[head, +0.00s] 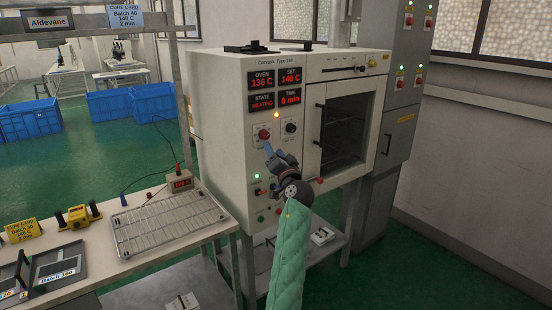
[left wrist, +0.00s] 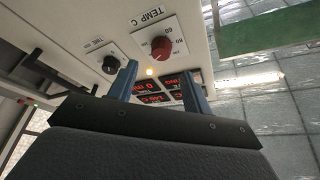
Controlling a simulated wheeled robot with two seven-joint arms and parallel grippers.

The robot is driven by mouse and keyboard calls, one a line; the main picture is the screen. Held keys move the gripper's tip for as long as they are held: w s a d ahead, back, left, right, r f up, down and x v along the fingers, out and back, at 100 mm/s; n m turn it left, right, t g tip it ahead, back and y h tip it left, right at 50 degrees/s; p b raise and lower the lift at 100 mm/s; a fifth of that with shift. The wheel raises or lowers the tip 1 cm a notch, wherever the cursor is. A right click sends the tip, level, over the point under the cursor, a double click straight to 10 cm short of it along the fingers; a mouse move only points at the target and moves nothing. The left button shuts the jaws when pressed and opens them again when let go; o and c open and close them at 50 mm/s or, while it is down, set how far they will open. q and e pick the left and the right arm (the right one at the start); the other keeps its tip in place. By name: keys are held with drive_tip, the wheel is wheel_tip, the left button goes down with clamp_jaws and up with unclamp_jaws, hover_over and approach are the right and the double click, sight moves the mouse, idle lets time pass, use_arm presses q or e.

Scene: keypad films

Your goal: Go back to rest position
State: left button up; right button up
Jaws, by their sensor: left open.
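My left gripper (head: 268,149), on an arm in a green quilted sleeve, is in front of the oven's (head: 225,170) control panel, just below the red temperature knob (head: 264,134). In the left wrist view its two blue fingers (left wrist: 160,82) are apart with nothing between them. The red knob (left wrist: 161,48) and the black knob (left wrist: 111,64) lie beyond the fingertips; contact does not show. The displays (head: 275,90) read oven 136 C, set 140 C, state heating, time 0 min. My right gripper is in neither view.
The oven's windowed door (head: 346,125) is shut, right of the panel. A bench with a wire rack (head: 165,225), a small red-digit meter (head: 180,181) and a yellow-black device (head: 78,216) stands left. Blue crates (head: 153,102) are behind. A grey cabinet (head: 398,130) stands right; green floor is open at lower right.

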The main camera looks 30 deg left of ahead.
use_arm(q)
drive_tip(key=shift+s+d+f, duration=0.15)
drive_tip(key=shift+s+d, duration=0.15)
drive_tip(key=shift+d, duration=0.1)
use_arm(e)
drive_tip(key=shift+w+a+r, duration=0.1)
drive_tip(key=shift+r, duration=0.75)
